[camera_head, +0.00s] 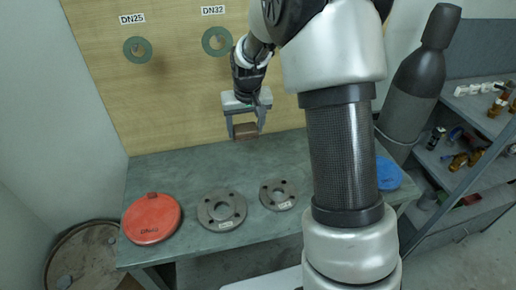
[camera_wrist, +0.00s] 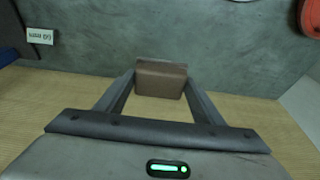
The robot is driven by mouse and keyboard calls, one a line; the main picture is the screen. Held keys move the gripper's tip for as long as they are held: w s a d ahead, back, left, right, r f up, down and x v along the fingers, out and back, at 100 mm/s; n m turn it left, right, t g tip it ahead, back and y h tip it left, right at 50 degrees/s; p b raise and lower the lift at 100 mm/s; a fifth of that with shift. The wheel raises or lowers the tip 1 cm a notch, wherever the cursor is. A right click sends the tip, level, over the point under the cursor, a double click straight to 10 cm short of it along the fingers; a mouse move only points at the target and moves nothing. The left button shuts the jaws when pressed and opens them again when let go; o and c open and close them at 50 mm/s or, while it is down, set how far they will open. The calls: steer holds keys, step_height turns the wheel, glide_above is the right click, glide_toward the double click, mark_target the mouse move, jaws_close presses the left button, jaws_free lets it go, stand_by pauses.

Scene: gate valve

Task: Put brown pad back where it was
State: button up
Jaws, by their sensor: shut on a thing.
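The brown pad (camera_wrist: 160,80) is a small block between the two fingers of my gripper (camera_wrist: 160,88) in the wrist view. My gripper (camera_head: 246,132) is shut on it. In the head view the brown pad (camera_head: 246,130) shows low between the fingertips, in front of the wooden board, over the back part of the green-grey table (camera_head: 165,175). I cannot tell how high above the table it is.
On the table lie a red disc (camera_head: 151,219), two grey flanges (camera_head: 222,222) (camera_head: 279,205) and a blue disc (camera_head: 388,174) partly behind my arm. A board (camera_head: 165,95) with rings labelled DN25 and DN32 stands behind. A shelf (camera_head: 470,150) with fittings is at right.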

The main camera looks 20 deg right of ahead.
mark_target(247, 157)
steer(key=shift+w+d+f, duration=0.15)
steer(key=shift+w+f, duration=0.05)
steer(key=shift+f, duration=0.05)
step_height(247, 157, down, 9)
steer(key=shift+f, duration=0.2)
steer(key=shift+f, duration=0.1)
steer(key=shift+f, duration=0.15)
steer(key=o, duration=1.1)
